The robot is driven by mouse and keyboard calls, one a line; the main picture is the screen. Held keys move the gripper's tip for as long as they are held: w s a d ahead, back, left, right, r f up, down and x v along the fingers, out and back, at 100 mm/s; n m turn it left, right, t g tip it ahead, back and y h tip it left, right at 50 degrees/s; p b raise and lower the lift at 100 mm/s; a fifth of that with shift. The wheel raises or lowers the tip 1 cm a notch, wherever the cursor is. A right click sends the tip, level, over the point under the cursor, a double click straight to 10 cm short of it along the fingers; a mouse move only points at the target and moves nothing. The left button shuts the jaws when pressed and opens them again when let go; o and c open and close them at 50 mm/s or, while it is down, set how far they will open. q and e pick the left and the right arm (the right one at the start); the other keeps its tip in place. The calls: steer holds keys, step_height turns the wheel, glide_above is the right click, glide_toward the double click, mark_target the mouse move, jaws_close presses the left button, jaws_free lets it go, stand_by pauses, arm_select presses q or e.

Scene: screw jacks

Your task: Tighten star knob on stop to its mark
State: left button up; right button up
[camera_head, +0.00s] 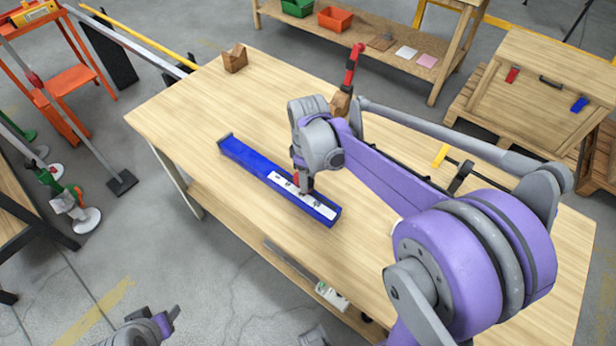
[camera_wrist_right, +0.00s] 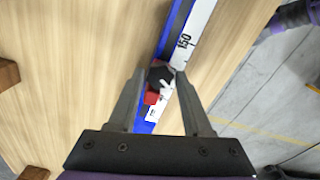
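A long blue rail (camera_head: 245,156) with a white scale strip (camera_head: 318,207) lies on the wooden table; its scale, marked 150, shows in the right wrist view (camera_wrist_right: 186,41). A red stop (camera_wrist_right: 151,98) sits on the rail, with a dark star knob (camera_wrist_right: 160,76) on it. My right gripper (camera_wrist_right: 161,72) points down over the rail, its fingers on both sides of the knob with no clear gap; in the head view its wrist partly hides the stop. The knob's mark cannot be made out. Part of my left arm (camera_head: 145,328) shows at the bottom left, away from the table; its fingers are unclear.
A wooden block (camera_head: 235,60) stands at the table's far left corner. A red-handled tool (camera_head: 353,66) stands behind my right wrist. A yellow-handled item (camera_head: 440,156) lies right of my arm. The table (camera_head: 180,110) is clear left of the rail.

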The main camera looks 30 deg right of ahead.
steer(key=shift+o, duration=1.4)
step_height(320, 180, up, 11)
steer(key=shift+p, duration=0.4)
steer(key=shift+f, duration=0.1)
